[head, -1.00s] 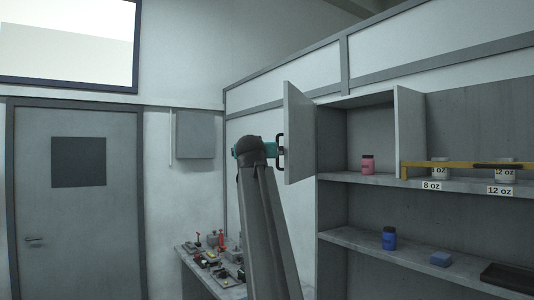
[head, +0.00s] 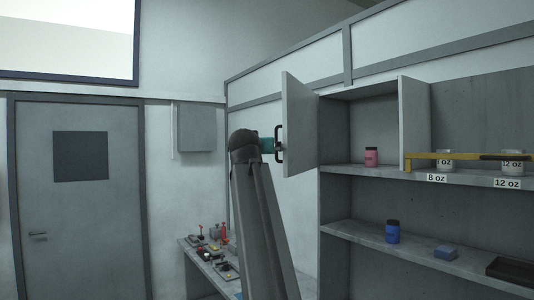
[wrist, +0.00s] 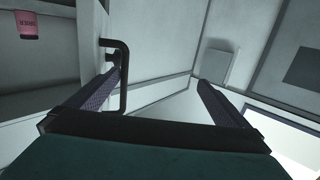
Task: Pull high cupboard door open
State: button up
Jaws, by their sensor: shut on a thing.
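The high cupboard door (head: 301,128) stands swung out from the left side of the upper cupboard (head: 362,130), whose inside is in view. Its dark bar handle (head: 279,145) is on the door's outer face, near the free edge. My gripper (head: 277,147) is at this handle in the head view, shut on it, with its fingers mostly hidden. In the wrist view, the handle (wrist: 125,78) stands between the two fingers of my gripper (wrist: 160,80), close against the left finger. The right finger shows well apart from the bar.
A pink jar (head: 371,156) stands inside the cupboard. A yellow bar (head: 455,158) crosses in front of labelled cups to the right. A blue jar (head: 392,231) is on the lower shelf. A bench (head: 203,253) with small items is at lower left. A grey wall box (head: 196,127) hangs behind.

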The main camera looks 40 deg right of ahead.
jog(key=a, duration=0.2)
jog(key=a+f, duration=0.1)
jog(key=shift+a+y, duration=0.3)
jog(key=shift+a, duration=0.05)
jog(key=a, duration=0.2)
jog(key=s+a+r, duration=0.1)
jog(key=a, duration=0.1)
jog(key=a+r, duration=0.1)
jog(key=a, duration=0.1)
jog(key=shift+s+a+r, duration=0.2)
jog(key=shift+s+a, duration=0.2)
jog(key=c, duration=1.7)
jog(key=shift+o, duration=0.2)
jog(key=shift+w+d+f, duration=0.15)
jog(key=shift+d+f, duration=0.1)
jog(key=shift+d, duration=0.1)
